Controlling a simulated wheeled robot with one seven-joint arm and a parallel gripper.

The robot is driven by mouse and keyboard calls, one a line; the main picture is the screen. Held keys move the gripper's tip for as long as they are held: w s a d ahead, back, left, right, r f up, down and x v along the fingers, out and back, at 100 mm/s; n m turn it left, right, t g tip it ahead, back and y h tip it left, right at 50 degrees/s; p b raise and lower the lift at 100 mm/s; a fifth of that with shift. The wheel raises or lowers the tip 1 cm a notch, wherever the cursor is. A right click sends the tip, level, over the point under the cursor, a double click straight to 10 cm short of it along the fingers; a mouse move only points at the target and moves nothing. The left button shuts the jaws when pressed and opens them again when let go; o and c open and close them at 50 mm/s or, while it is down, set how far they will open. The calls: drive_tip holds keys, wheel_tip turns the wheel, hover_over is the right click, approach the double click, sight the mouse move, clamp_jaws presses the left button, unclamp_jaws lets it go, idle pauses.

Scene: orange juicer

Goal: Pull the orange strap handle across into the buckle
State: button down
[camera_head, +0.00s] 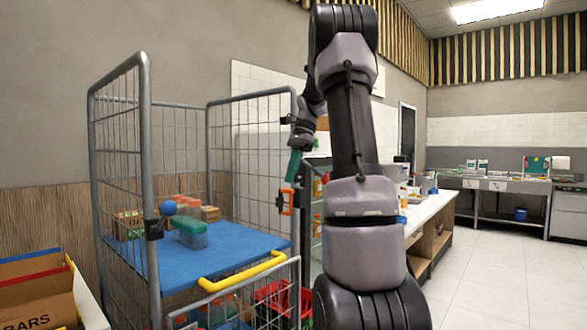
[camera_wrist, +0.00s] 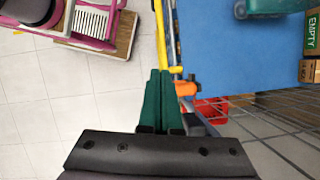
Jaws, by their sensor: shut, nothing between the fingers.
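The orange strap handle (camera_head: 287,203) hangs at the right front post of the roll cage, just below my gripper (camera_head: 292,178) in the head view. My gripper's green fingers are shut and empty. In the wrist view my gripper (camera_wrist: 160,73) points into the picture and the orange handle (camera_wrist: 186,88) lies just right of its fingertips, seemingly apart. A black fitting (camera_head: 154,229), which looks like the buckle, sits on the left front post beside a blue ball (camera_head: 168,208). The strap itself is hard to make out.
The cage has a blue shelf (camera_head: 240,247) with a green-lidded container (camera_head: 188,233) and several orange-topped items. A yellow bar (camera_head: 242,272) crosses the front. Wire mesh (camera_head: 180,155) closes the sides. A red crate (camera_head: 272,300) is below. Cardboard boxes (camera_head: 38,298) stand at left.

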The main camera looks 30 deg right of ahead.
sight(291, 196)
drive_tip(key=shift+d+r, duration=0.25)
drive_tip(key=shift+r, duration=0.3)
drive_tip(key=c, duration=1.3)
unclamp_jaws()
drive_tip(key=shift+d+r, duration=0.1)
drive_tip(key=shift+r, duration=0.2)
drive_tip(key=o, duration=0.4)
drive_tip(key=shift+d+r+m, duration=0.1)
drive_tip(key=shift+d+m, duration=0.1)
drive_tip(key=shift+m, duration=0.1)
drive_tip(key=w+f+m+t, duration=0.1)
drive_tip(key=f+m, duration=0.1)
drive_tip(key=f, duration=0.1)
drive_tip(key=f+m+t, duration=0.1)
drive_tip(key=f+m, duration=0.2)
drive_tip(key=w+f+m+t, duration=0.1)
drive_tip(key=f+m, duration=0.2)
drive_tip(key=f, duration=0.1)
drive_tip(key=shift+w+d+h, duration=0.1)
drive_tip(key=shift+w+h, duration=0.2)
drive_tip(key=shift+h, duration=0.1)
clamp_jaws()
